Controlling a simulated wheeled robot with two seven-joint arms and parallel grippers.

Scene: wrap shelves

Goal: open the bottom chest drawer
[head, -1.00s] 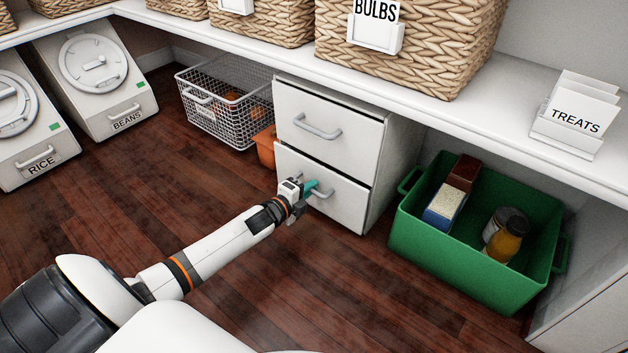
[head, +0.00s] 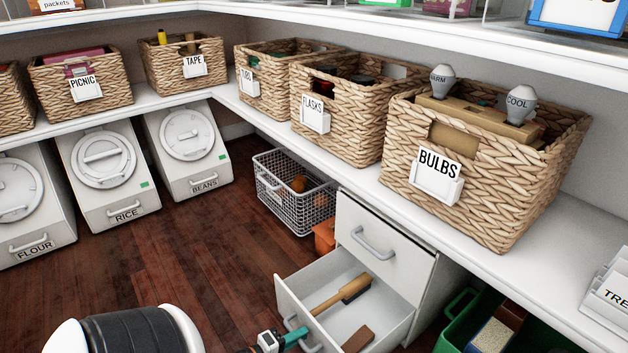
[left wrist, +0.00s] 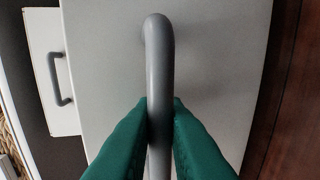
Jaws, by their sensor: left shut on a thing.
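The white chest has two drawers. Its top drawer (head: 385,245) is closed. Its bottom drawer (head: 372,313) is pulled well out, and a wooden-handled brush (head: 342,295) and a brown block-like item (head: 358,340) lie inside. My left gripper (head: 292,338) is at the bottom drawer's front, at the lower edge of the head view. In the left wrist view its green fingers (left wrist: 160,135) are shut on the grey bar handle (left wrist: 159,65) of the bottom drawer. My right gripper is not in view.
A wire basket (head: 290,211) and an orange pot (head: 325,237) stand left of the chest. A green crate (head: 456,328) stands close on its right. The white shelf (head: 345,173) with wicker baskets hangs above. Wood floor on the left is clear.

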